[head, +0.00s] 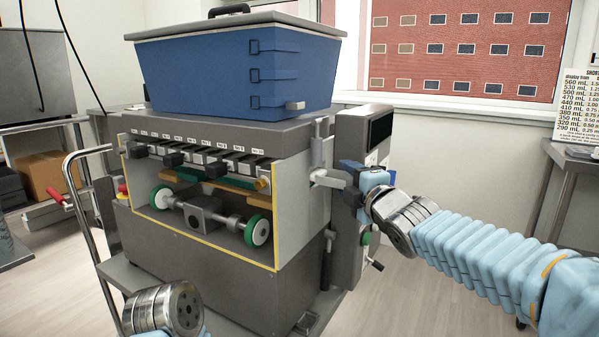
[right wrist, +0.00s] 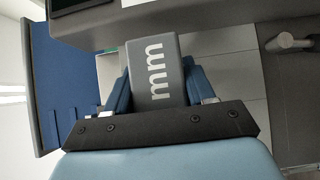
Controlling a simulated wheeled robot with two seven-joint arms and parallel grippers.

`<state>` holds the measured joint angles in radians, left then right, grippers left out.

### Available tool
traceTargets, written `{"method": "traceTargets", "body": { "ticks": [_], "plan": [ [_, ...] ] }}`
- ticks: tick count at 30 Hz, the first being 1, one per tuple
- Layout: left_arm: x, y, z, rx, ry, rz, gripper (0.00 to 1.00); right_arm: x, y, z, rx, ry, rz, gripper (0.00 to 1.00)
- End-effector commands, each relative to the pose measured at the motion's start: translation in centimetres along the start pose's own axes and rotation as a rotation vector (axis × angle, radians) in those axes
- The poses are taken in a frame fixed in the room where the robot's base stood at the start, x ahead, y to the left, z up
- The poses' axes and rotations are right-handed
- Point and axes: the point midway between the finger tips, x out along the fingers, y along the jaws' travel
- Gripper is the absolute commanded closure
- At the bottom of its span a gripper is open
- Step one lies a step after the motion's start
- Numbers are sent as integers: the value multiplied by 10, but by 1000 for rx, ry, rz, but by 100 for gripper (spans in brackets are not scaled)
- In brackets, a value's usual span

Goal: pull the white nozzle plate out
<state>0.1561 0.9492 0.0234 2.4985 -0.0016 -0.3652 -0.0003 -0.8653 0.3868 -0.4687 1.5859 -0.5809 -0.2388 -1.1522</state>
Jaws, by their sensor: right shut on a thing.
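The white nozzle plate (head: 326,178) shows as a pale tab sticking out of the right side wall of the depositor (head: 300,215). The rest of it is hidden inside the machine. My right gripper (head: 349,182) is beside that wall and shut on the tab's outer end. In the right wrist view, the two fingers (right wrist: 158,88) close on both sides of a grey block marked "mm" (right wrist: 155,70), which looks like this end. Of my left arm, only a metal wrist part shows at the bottom left of the head view; its gripper is out of frame.
A blue hopper (head: 215,75) sits on top of the depositor. Green-rimmed wheels (head: 258,231) show in its open front. A dark control box (head: 375,130) stands close behind my right gripper. A cart handle (head: 85,200) is at the left.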

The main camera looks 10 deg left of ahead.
Motion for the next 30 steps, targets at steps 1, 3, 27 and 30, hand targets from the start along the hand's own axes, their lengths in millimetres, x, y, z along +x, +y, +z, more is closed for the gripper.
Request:
{"method": "traceTargets", "body": {
  "ticks": [1, 3, 27, 30],
  "plan": [
    [0, 0, 0, 0, 0, 0, 57, 0, 0, 0, 0, 0, -1, 81],
    [0, 0, 0, 0, 0, 0, 57, 0, 0, 0, 0, 0, -1, 92],
    [0, 0, 0, 0, 0, 0, 57, -23, 0, 20, 1, -1, 0, 95],
    [-1, 0, 0, 0, 0, 0, 57, -26, 0, 23, 1, -1, 0, 95]
  ]
}}
